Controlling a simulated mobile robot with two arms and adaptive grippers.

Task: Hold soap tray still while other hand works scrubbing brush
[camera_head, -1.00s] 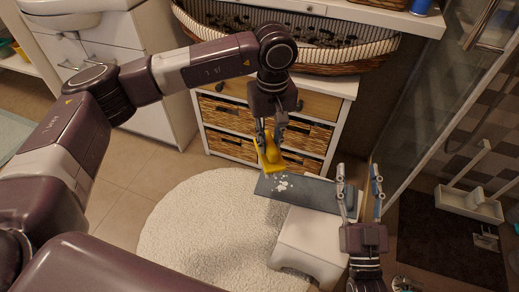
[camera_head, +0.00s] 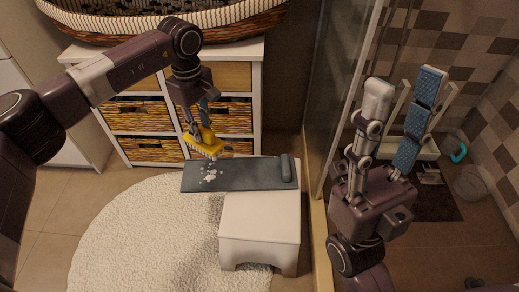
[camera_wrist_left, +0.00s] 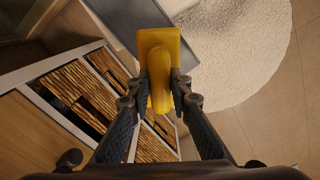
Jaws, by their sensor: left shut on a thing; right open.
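The yellow scrubbing brush (camera_head: 204,141) is held bristles down by my left gripper (camera_head: 196,118), over the left end of the soap tray. The left wrist view shows the brush (camera_wrist_left: 160,62) with its handle between the fingers of my left gripper (camera_wrist_left: 154,100). The dark grey tray (camera_head: 245,174) lies across the white stool, its left end sticking out past the stool, with white flecks there. Whether the bristles touch the tray is unclear. My right gripper (camera_head: 403,92) is open and empty, raised to the right of the tray and apart from it.
The white stool (camera_head: 260,225) stands partly on a round cream rug (camera_head: 150,235). Wicker drawers (camera_head: 140,115) in a white cabinet stand close behind the brush. A glass shower panel (camera_head: 340,90) stands right of the tray. Tiled floor is free at lower left.

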